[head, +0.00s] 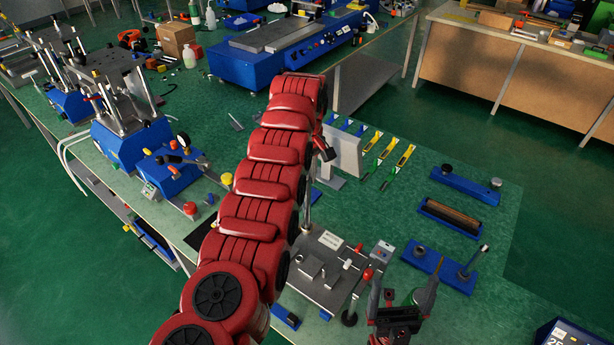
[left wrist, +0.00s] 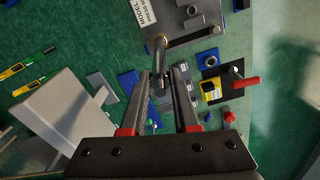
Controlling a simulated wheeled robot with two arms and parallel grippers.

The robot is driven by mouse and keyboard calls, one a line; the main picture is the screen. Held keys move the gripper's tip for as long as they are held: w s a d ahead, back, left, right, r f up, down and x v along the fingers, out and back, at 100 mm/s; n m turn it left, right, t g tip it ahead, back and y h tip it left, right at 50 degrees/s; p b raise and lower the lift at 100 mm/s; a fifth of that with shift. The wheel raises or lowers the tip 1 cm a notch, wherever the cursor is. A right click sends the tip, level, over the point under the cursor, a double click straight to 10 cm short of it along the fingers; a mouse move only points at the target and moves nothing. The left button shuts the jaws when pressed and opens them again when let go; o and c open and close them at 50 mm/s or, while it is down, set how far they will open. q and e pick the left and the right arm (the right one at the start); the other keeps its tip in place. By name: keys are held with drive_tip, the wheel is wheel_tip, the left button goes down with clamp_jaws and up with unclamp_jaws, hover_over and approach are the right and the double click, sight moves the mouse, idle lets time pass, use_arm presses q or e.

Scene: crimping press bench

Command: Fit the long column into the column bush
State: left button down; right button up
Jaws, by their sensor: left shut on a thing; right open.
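The long column (head: 307,212) is a shiny metal rod. It stands roughly upright beside my red left arm, above the press base plate (head: 322,290). In the left wrist view, my left gripper (left wrist: 164,88) is shut on the column (left wrist: 161,52). The base plate (left wrist: 172,27) lies at the column's far end in that view. Small metal blocks and a label sit on the plate. I cannot clearly pick out the column bush or tell whether the column touches it. My left arm hides part of this area. My right gripper (head: 403,290) is open at the lower right.
A grey-white upright panel (head: 343,152) stands behind the column. Yellow and green tools (head: 404,155) lie beyond it. Blue fixtures (head: 437,270) lie to the right. A black-based post (head: 350,313) stands near my right gripper. Green table between tools and fixtures is clear.

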use_arm(q)
drive_tip(key=shift+f, duration=0.15)
drive_tip(key=c, duration=0.6)
unclamp_jaws()
drive_tip(key=shift+r+b, duration=0.3)
drive_tip(key=shift+r, duration=0.2)
wheel_tip(320, 180, up, 5)
drive_tip(key=shift+a+r+p, duration=0.1)
drive_tip(key=shift+p, duration=0.4)
wheel_tip(320, 180, up, 11)
drive_tip(key=p, duration=1.1)
drive_tip(key=shift+s+r, duration=0.1)
drive_tip(key=shift+r, duration=0.05)
